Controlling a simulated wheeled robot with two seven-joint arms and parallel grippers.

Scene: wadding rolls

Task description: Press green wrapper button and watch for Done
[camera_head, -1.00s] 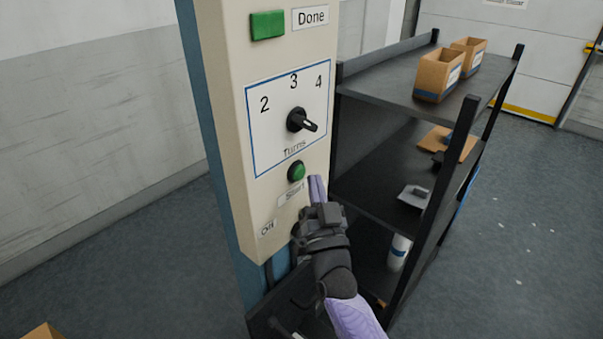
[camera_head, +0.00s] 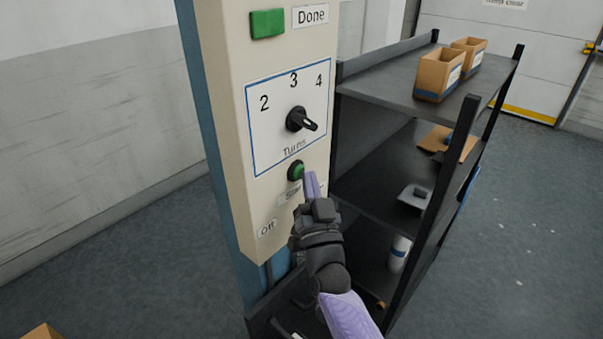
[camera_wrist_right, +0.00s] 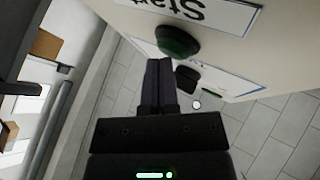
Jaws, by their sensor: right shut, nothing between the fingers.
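The round green Start button (camera_head: 295,170) sits on the cream control panel (camera_head: 240,130), under the Turns dial (camera_head: 300,119). In the right wrist view the green button (camera_wrist_right: 178,42) is just ahead of my fingertips. My right gripper (camera_head: 311,182) is shut and empty, its purple fingers pointing up beside the button's right edge. I cannot tell whether the fingertips touch it. The fingers show dark in the right wrist view (camera_wrist_right: 158,68). The Start label is partly hidden behind the gripper. The green rectangle (camera_head: 267,23) is beside the Done label (camera_head: 310,15) at the panel's top. My left gripper is out of view.
A dark shelf rack (camera_head: 400,90) stands right of the panel, close to my right arm. It holds two cardboard boxes (camera_head: 438,75), a grey part (camera_head: 414,196) and a white cylinder (camera_head: 399,253). Open floor (camera_head: 530,240) lies to the right.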

